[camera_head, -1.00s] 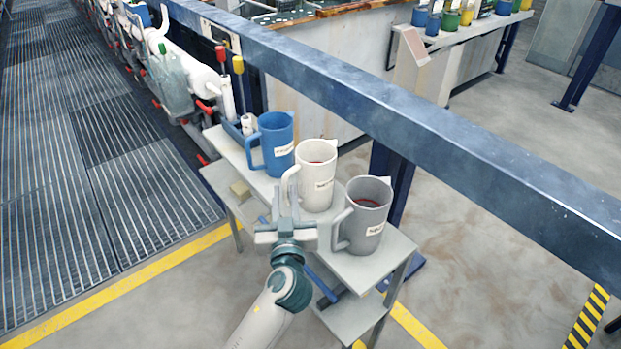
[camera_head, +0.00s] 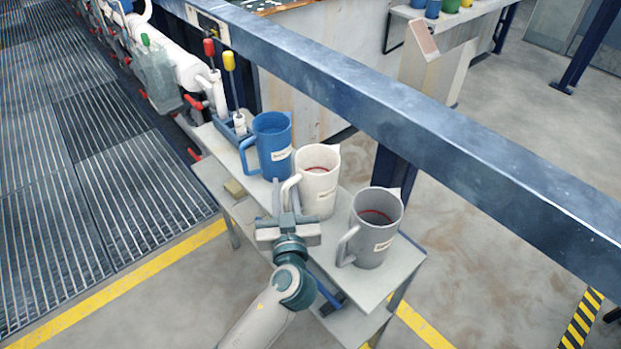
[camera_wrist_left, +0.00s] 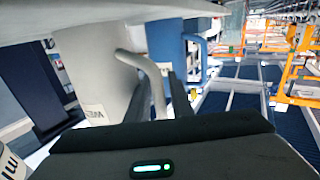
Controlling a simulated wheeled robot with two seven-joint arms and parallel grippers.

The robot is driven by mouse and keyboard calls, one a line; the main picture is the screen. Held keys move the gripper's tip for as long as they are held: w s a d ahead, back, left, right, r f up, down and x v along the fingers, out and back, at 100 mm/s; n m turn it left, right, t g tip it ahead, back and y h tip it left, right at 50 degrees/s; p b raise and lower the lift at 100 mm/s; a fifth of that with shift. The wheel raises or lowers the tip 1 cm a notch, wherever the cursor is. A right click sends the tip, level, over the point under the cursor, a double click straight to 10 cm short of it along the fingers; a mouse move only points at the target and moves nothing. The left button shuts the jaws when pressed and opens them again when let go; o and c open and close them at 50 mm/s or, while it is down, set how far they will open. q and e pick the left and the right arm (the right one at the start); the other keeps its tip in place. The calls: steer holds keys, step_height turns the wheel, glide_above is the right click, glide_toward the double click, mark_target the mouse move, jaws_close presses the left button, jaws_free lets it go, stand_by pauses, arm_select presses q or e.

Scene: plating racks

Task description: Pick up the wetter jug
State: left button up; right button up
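The white jug (camera_head: 317,184) stands upright on the small grey table, between a blue jug and a grey jug. In the left wrist view a label starting "WE" shows on this pale jug (camera_wrist_left: 100,75), so it appears to be the wetter jug. Some red shows inside its mouth. My left gripper (camera_head: 283,196) is at the handle side of the white jug. In the left wrist view the dark fingers (camera_wrist_left: 160,92) are apart, with the lower handle between or very near them. Firm contact cannot be seen. My right gripper is out of view.
The blue jug (camera_head: 272,145) stands close behind, and the grey jug (camera_head: 376,228) to the right. The table's bare top (camera_head: 345,272) is free at the front. A blue rail (camera_head: 400,115) runs behind the jugs.

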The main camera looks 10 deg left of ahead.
arm_select(q)
steer(key=shift+s+r, duration=0.1)
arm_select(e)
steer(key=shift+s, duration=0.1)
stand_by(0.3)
arm_select(q)
jaws_close()
steer(key=shift+r, duration=0.1)
steer(key=shift+r, duration=0.6)
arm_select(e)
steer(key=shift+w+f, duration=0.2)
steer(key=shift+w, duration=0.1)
arm_select(q)
step_height(320, 180, up, 9)
steer(key=shift+f, duration=0.15)
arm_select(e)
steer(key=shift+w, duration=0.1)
